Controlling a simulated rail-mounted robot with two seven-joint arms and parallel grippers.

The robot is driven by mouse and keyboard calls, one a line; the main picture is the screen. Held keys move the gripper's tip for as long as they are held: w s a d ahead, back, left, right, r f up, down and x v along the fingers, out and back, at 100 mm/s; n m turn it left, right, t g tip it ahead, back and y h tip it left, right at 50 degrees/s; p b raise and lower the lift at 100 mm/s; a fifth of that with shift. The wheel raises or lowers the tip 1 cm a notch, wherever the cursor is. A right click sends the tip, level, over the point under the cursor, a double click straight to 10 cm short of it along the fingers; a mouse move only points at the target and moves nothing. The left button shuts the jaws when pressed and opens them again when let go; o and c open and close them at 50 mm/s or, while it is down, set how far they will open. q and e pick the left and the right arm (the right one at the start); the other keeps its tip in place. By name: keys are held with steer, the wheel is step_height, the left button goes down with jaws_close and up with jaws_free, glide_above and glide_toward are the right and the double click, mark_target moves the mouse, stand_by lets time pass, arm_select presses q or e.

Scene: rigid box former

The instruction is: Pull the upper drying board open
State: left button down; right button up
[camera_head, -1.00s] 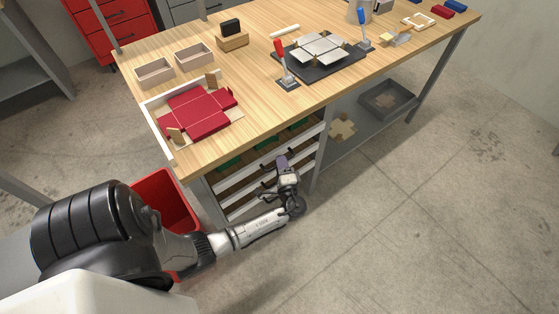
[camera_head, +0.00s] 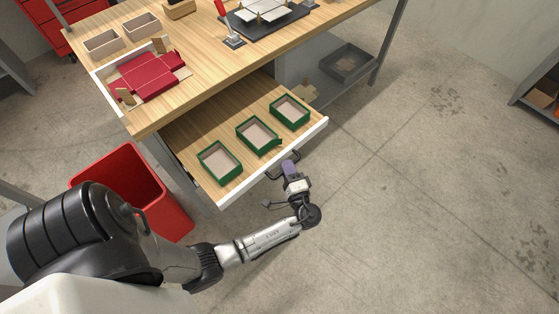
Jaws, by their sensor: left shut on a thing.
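The upper drying board (camera_head: 192,128) is a wooden drawer-like board with a white front edge. It sticks well out from under the workbench. Three green-rimmed trays (camera_head: 258,134) lie on it in a row. A dark handle (camera_head: 283,164) sits on the white front. My left gripper (camera_head: 288,163) is at this handle, shut on it; the fingertips are small and partly hidden by the gripper's body. My right gripper is not in view.
The workbench top (camera_head: 195,62) holds a red unfolded box blank (camera_head: 148,76), two open boxes and a dark forming plate (camera_head: 264,17). A red bin (camera_head: 135,185) stands left of the board, near my left arm. Floor to the right is clear.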

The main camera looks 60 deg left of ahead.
arm_select(q)
steer(key=w+d+b, duration=0.1)
steer(key=d, duration=0.6)
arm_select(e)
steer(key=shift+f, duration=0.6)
arm_select(q)
steer(key=shift+a, duration=0.1)
steer(key=c, duration=1.2)
jaws_free()
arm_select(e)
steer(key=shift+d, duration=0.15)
arm_select(q)
steer(key=shift+s, duration=0.1)
